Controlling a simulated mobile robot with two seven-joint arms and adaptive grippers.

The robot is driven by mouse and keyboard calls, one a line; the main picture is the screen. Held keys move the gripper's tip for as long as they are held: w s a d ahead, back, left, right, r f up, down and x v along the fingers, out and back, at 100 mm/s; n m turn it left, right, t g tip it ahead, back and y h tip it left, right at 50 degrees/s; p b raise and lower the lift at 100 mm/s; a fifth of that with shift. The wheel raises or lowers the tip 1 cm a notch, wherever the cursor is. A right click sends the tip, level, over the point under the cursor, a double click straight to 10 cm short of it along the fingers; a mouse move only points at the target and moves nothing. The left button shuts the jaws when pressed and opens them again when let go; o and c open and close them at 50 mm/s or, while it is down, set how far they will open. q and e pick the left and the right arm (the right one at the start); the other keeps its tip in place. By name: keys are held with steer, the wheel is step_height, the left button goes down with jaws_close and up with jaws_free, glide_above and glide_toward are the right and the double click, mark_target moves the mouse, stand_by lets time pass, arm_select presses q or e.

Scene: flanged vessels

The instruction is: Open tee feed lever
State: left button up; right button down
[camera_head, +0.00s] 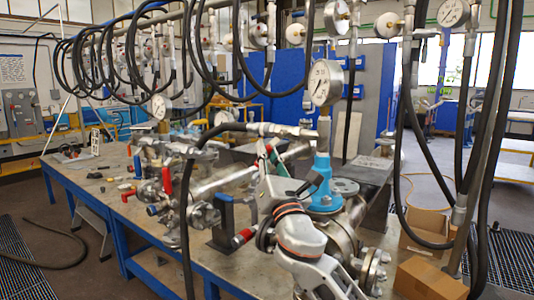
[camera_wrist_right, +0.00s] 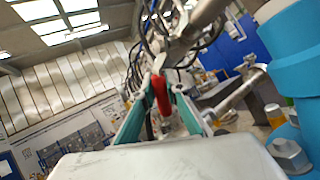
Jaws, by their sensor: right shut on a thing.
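My right gripper (camera_head: 268,153) reaches up from the bottom of the head view, beside the blue valve neck (camera_head: 322,180) under a large pressure gauge (camera_head: 325,82). In the right wrist view its two green-lined fingers (camera_wrist_right: 160,108) stand on either side of a red lever handle (camera_wrist_right: 161,94), and it is shut on this lever. The lever slants up to a metal fitting and hose connection (camera_wrist_right: 185,45). In the head view the gripper largely hides the held lever. My left gripper is not in view.
Other red levers (camera_head: 167,179) and a blue-handled bracket (camera_head: 224,215) sit left on the workbench (camera_head: 110,197). Black hoses (camera_head: 187,225) hang across the scene. A large blue part with a bolt (camera_wrist_right: 289,154) is close on the wrist view's right. Cardboard boxes (camera_head: 428,280) stand at lower right.

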steer(key=c, duration=2)
jaws_free()
steer(key=shift+s, duration=0.1)
steer(key=v, duration=1.2)
